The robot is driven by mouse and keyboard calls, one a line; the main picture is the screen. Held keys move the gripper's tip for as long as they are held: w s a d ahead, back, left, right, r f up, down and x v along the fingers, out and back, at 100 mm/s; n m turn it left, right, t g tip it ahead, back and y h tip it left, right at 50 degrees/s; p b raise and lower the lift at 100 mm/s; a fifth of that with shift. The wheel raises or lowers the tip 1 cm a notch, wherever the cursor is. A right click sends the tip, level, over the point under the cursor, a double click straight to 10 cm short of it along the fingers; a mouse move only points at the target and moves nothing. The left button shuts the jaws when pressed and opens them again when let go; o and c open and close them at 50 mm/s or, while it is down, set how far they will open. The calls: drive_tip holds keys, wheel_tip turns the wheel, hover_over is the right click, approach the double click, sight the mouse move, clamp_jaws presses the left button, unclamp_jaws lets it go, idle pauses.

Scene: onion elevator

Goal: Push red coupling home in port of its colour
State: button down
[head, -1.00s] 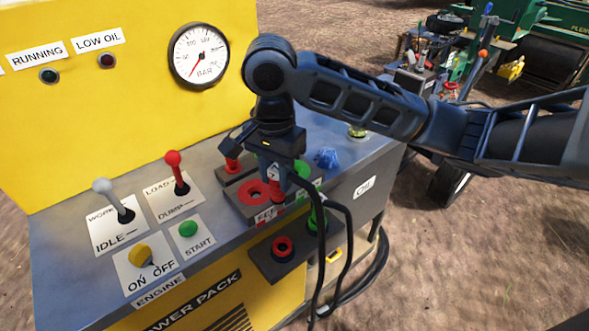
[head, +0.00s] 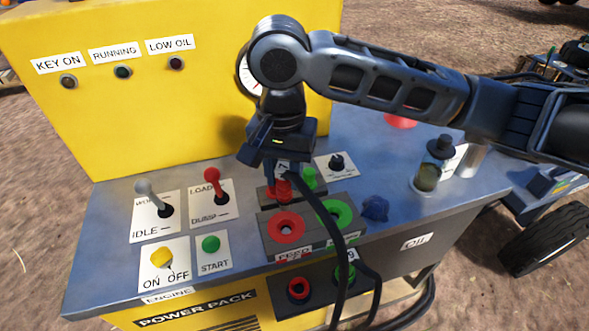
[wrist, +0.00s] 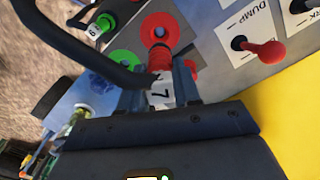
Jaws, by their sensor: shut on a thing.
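My gripper (head: 283,163) is shut on the red coupling (head: 284,186), which has a white tag and a black hose. In the wrist view the coupling (wrist: 160,60) sticks out beyond the fingers, its tag reading 7, with its far end towards the red-ringed port (wrist: 160,28). In the head view this red port (head: 287,227) lies in front of the coupling, nearer the camera. The port's centre is uncovered there, and the coupling appears above the panel and apart from it. The gripper hides the coupling's upper part.
A green-ringed port (head: 334,212) adjoins the red one. Red (head: 298,289) and green (head: 345,273) fittings sit on a lower front bracket. Levers (head: 216,188) stand to the left, a blue lump (head: 375,208) to the right. The yellow panel (head: 120,120) rises behind.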

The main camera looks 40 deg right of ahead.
sight(285, 203)
drive_tip(key=shift+d+f+b, duration=0.1)
drive_tip(key=shift+f+b, duration=1.9)
drive_tip(key=shift+b, duration=0.1)
drive_tip(key=shift+f, duration=0.9)
drive_tip(key=shift+p, duration=0.5)
drive_tip(key=shift+f, duration=1.15)
